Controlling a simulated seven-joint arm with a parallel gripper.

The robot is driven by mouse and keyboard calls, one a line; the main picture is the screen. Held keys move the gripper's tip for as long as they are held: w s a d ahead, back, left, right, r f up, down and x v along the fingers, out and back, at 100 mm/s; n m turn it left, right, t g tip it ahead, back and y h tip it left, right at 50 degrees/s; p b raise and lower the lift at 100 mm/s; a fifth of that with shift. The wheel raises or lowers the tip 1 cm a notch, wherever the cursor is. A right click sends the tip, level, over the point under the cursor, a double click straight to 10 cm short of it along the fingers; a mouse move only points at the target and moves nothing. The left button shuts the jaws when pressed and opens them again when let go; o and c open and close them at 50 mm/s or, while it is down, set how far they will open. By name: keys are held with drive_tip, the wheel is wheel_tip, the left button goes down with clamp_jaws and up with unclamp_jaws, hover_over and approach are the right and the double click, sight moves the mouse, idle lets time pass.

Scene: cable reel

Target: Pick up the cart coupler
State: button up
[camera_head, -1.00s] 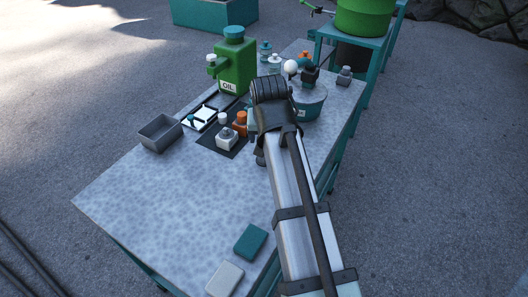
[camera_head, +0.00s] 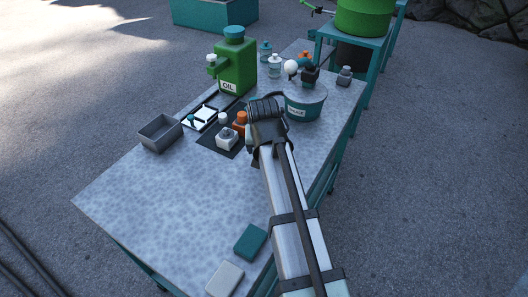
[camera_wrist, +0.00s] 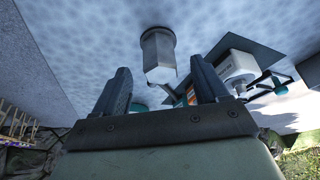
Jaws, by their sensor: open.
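A grey metal fitting with a faceted body and a round flange, which looks like the cart coupler (camera_wrist: 158,58), stands on the table in the wrist view. My gripper (camera_wrist: 160,68) is open, with one dark finger on each side of the coupler in the picture. The coupler appears beyond the fingertips, and I see no contact.
A teal tub (camera_head: 305,104) stands behind right. A grey tray (camera_head: 160,133) is left. The front left is clear.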

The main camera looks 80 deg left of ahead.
drive_tip(key=shift+x, duration=2.55)
drive_tip(key=shift+a, duration=0.15)
drive_tip(key=shift+r, duration=0.1)
drive_tip(key=c, duration=1.1)
drive_tip(key=shift+r, duration=0.15)
drive_tip(key=shift+c, duration=0.2)
drive_tip(key=shift+r, duration=7.35)
drive_tip(key=s+a+f+n+g, duration=0.1)
drive_tip(key=s+a+n+g, duration=0.1)
drive_tip(key=s+a+n, duration=0.4)
drive_tip(key=shift+s+a+f+g, duration=0.3)
drive_tip(key=shift+s+a+f, duration=0.05)
drive_tip(key=shift+s+a, duration=1.7)
